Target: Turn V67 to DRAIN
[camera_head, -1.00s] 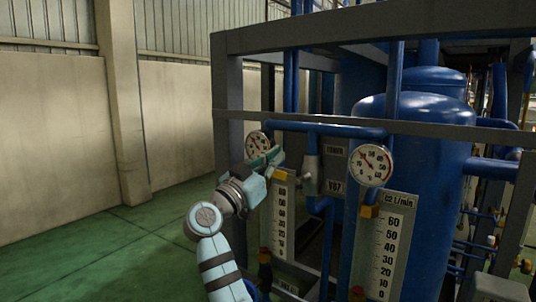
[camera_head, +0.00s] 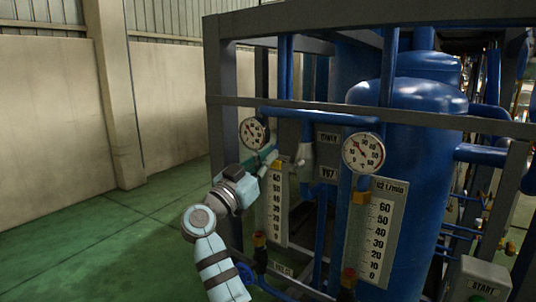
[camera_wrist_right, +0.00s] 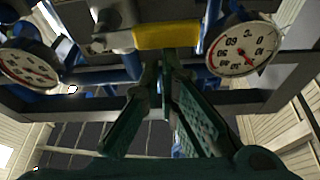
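The V67 plate (camera_head: 327,173) is on the blue skid, left of the nearer round gauge. A grey valve body (camera_head: 304,156) sits on the pipe just left of this plate; which way its handle points cannot be told. My right gripper (camera_head: 271,159) is left of this valve body, in front of the pipework, its dark green fingers pointing right and up. Contact with the valve cannot be made out. My left gripper is not in view.
Two round gauges (camera_head: 252,132) (camera_head: 363,152) and two white flow scales (camera_head: 277,207) (camera_head: 375,232) flank the valve. A yellow block (camera_wrist_right: 167,36) is beyond the fingertips in the wrist view. A grey frame bar (camera_head: 375,122) crosses in front of the skid. The green floor (camera_head: 90,250) at left is clear.

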